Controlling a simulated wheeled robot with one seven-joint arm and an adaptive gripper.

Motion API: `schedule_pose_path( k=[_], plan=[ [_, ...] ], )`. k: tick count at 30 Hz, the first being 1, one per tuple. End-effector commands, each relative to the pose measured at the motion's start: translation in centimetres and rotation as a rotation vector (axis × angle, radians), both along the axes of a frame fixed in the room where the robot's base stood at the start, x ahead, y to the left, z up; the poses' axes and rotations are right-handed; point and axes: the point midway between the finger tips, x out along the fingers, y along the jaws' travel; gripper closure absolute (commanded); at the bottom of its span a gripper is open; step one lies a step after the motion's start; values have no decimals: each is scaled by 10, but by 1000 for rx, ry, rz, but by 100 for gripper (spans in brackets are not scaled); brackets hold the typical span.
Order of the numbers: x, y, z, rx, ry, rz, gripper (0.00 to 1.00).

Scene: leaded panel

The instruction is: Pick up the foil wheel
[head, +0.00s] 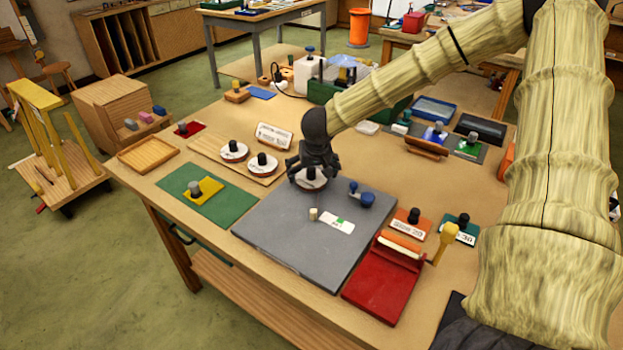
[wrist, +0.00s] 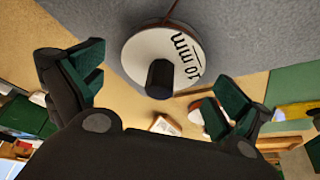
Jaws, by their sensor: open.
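A round white foil wheel (head: 312,184) with a dark rim and black knob lies at the back edge of the grey board. In the wrist view this wheel (wrist: 140,52) bears "10 mm" lettering, and its knob (wrist: 159,78) shows between the two fingers. My gripper (head: 313,172) is open, directly over this wheel, and hides part of it in the head view. In the wrist view my gripper (wrist: 165,88) has its green-padded fingers spread, with nothing held. Two similar wheels (head: 233,152) (head: 263,165) lie on a wooden board to the left.
The grey board (head: 275,230) also carries a blue knobbed tool (head: 362,196), a small pale cylinder (head: 313,214) and a white label card (head: 337,226). A red roller device (head: 380,283) stands at front right. A green mat (head: 228,213) with a yellow piece lies left. The board's front is clear.

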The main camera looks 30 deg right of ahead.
Motion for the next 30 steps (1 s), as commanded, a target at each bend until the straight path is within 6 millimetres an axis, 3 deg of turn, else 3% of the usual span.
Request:
schedule_pose_path(
  k=[6,15,16,22,30],
  plan=[
    [5,-2,-13,1,1,-1,0],
    [6,-2,-15,0,0,-1,0],
    [6,-2,-15,0,0,-1,2],
    [6,-3,-15,0,0,-1,36],
    [6,-3,-15,0,0,-1,36]
  ],
)
